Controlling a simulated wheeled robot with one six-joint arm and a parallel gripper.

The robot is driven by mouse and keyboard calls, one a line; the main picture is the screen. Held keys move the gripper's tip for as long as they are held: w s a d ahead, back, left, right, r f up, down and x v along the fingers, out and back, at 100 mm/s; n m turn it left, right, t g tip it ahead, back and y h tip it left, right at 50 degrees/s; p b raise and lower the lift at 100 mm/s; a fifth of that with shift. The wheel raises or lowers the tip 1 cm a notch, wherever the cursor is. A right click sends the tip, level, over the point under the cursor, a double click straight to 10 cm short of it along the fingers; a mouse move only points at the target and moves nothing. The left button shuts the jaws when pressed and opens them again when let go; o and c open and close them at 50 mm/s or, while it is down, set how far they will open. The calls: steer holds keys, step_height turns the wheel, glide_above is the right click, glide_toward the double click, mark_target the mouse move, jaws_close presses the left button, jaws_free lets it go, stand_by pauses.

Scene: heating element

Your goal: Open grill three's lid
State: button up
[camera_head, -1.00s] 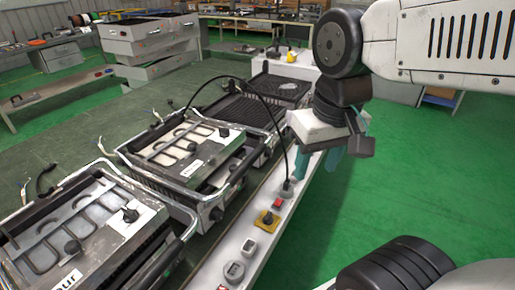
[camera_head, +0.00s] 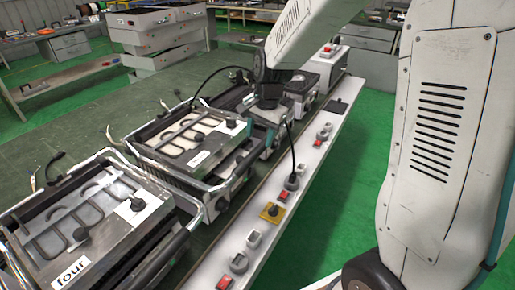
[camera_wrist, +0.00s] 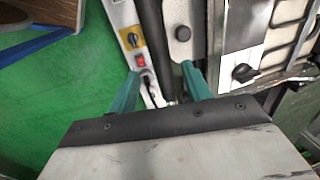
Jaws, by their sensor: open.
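The grill marked "four" (camera_head: 95,230) is at the lower left in the head view. The grill behind it (camera_head: 195,142), with a label too small to read, has a flat top with heating loops and a black knob; its lid looks down. My gripper (camera_wrist: 161,70) is open, its two teal fingers pointing at the grill's front side. In the wrist view a dark bar (camera_wrist: 150,25), likely the lid handle, runs between the fingers, with no clear contact. A metal plate with a black knob (camera_wrist: 243,73) is to the right. In the head view my wrist hides part of the grill's far end.
A white rail (camera_head: 262,240) with a yellow switch (camera_head: 272,211), red switches and a grey plug with a black cable (camera_head: 291,182) runs along the grills' front. Green floor (camera_head: 345,190) is free to its right. Grey drawer cabinets (camera_head: 160,35) stand behind.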

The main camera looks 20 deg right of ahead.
mark_target(256, 149)
steer(key=f, duration=0.5)
steer(key=shift+w+a+f, duration=0.25)
steer(key=shift+w+f, duration=0.15)
jaws_close()
steer(key=shift+a+r, duration=0.1)
steer(key=shift+r, duration=0.05)
